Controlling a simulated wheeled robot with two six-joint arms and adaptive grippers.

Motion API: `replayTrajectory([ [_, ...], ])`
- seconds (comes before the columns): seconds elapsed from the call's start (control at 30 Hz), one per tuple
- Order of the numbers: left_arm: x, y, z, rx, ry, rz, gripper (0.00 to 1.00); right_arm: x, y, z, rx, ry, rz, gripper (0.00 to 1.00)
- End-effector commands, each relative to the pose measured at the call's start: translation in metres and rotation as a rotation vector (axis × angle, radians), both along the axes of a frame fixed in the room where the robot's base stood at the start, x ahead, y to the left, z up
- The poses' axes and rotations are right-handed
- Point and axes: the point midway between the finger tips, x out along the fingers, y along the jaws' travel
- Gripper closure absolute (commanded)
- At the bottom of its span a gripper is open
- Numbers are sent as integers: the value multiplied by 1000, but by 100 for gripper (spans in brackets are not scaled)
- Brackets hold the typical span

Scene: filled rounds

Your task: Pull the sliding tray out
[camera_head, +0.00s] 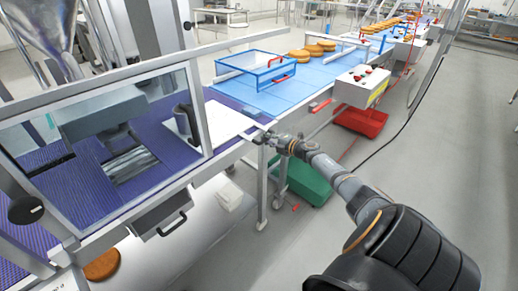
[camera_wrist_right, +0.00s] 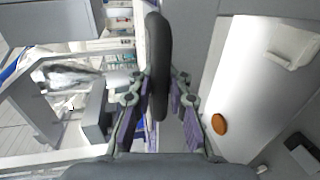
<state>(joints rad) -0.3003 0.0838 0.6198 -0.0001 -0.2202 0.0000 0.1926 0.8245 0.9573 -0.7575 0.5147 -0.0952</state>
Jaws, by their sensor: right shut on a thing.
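The sliding tray appears to be the flat white plate (camera_head: 228,121) that sticks out from the side of the framed machine in the head view. My right gripper (camera_head: 264,137) is at the plate's near right corner. In the wrist view my right gripper (camera_wrist_right: 158,105) has its fingers on both sides of a dark rounded bar (camera_wrist_right: 158,50), like a handle, and is shut on it. How the bar joins the plate is hidden by the gripper in the head view. My left gripper is not in view.
A machine frame (camera_head: 196,105) with clear panels stands at left. A drawer-like box with a black handle (camera_head: 172,223) hangs below. The blue conveyor (camera_head: 270,100) carries a blue-framed guard and round cakes (camera_head: 320,46). Green (camera_head: 303,182) and red (camera_head: 362,121) crates stand below. Floor at right is clear.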

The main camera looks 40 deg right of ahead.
Motion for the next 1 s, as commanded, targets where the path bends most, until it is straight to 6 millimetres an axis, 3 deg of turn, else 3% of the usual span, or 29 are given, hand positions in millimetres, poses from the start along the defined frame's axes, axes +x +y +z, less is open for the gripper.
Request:
replayTrajectory([
  [0.2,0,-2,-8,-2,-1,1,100,-1,-11,-4,0,6,-3,100],
  [0.57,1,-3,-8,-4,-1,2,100,-1,-14,-2,-3,7,-7,100],
  [0.6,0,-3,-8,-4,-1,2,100,-1,-14,-2,-3,7,-8,82],
  [0.73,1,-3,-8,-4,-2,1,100,-1,-13,-2,-2,5,-5,64],
  [1.0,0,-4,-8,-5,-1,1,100,0,-11,-1,-1,2,-2,62],
])
